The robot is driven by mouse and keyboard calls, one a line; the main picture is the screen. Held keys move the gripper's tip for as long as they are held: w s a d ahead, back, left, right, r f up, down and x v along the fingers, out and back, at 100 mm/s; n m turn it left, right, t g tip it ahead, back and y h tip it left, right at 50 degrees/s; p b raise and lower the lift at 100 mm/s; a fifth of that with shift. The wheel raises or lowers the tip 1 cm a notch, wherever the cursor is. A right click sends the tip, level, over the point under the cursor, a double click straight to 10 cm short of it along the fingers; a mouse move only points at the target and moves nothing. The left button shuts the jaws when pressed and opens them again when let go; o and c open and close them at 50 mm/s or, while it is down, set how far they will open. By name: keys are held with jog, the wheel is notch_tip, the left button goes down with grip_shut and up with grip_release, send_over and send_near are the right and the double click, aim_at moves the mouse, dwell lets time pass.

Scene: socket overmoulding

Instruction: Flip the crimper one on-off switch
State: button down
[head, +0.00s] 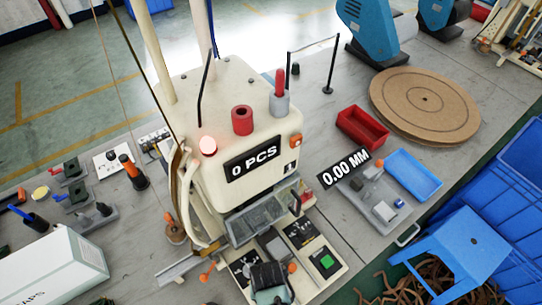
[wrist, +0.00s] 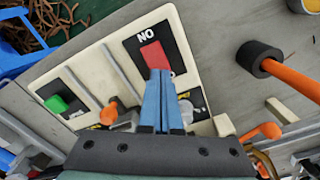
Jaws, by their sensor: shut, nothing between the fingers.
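Crimper one looks to be the cream machine (head: 245,125) with a "0 PCS" display in the middle of the head view. In the wrist view, a red rocker switch (wrist: 155,55) sits on a black plate with upside-down "ON" lettering, on a cream base (wrist: 120,70). My gripper (wrist: 159,73) is shut and empty, its blue fingers pointing at the switch. The tips overlap the switch's lower edge; I cannot tell whether they touch it. In the head view my gripper (head: 268,278) is a dark shape over the base's front, and the switch is hidden.
A green button (head: 327,262) and orange knobs (head: 291,268) stand close by on the base. In the wrist view, an orange bar with a black collar (wrist: 265,60) is at right. A red tray (head: 362,128) and blue tray (head: 413,173) lie right of the machine.

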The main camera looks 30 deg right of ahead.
jog(key=shift+f+b, duration=0.55)
jog(key=shift+f, duration=0.3)
jog(key=shift+r, duration=0.15)
notch_tip(320, 180, up, 7)
jog(key=p, duration=0.7)
dwell(0.6)
